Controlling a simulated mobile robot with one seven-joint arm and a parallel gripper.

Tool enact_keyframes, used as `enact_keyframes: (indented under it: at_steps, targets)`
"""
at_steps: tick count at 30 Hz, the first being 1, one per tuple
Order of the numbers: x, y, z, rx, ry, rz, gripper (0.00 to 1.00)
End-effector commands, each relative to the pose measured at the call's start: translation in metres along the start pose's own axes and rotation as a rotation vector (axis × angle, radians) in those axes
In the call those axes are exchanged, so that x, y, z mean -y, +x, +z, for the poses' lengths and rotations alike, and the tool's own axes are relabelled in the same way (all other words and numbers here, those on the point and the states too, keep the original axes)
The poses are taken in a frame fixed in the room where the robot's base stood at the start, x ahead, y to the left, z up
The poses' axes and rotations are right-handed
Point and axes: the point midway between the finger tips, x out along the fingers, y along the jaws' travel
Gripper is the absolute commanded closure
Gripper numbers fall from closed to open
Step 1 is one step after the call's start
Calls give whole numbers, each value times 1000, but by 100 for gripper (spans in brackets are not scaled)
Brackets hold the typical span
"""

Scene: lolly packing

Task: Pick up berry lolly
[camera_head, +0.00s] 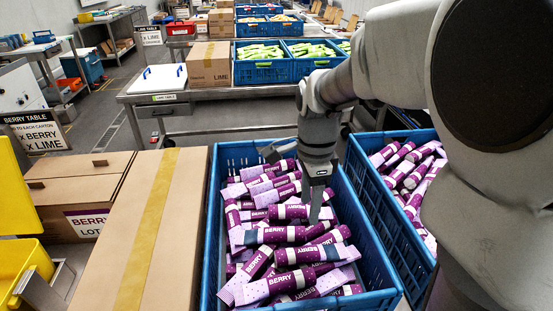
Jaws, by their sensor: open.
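Several purple berry lollies (277,235) lie in a jumbled pile in a blue crate (211,239) in front of me. They are tube-shaped, with pale lilac ends and BERRY printed on them. My gripper (315,217) points down into the crate, over the right half of the pile. It is open, but its fingers are seen nearly edge-on. I cannot tell whether the fingertips touch a lolly. The fingers hide part of the lollies behind them.
A second blue crate (356,160) of berry lollies stands to the right, partly behind my arm. A closed cardboard box (188,212) is left of the first crate. A yellow bin (22,262) is far left. Blue crates of green lollies (262,72) stand on the table behind.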

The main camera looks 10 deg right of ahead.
Motion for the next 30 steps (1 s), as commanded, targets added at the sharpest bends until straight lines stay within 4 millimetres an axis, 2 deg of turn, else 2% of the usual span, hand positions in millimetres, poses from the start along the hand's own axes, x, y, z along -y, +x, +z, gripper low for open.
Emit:
enact_keyframes:
  at_steps: [6, 12, 20, 27, 30]
  targets:
    - [-1, 50, 0, 0, -2, 5, 40]
    - [-2, 88, 0, 0, -2, 4, 40]
    - [-1, 106, -2, 1, -2, 1, 40]
    - [-4, 142, -7, 0, -3, 3, 40]
    - [-4, 151, -7, 0, -3, 1, 40]
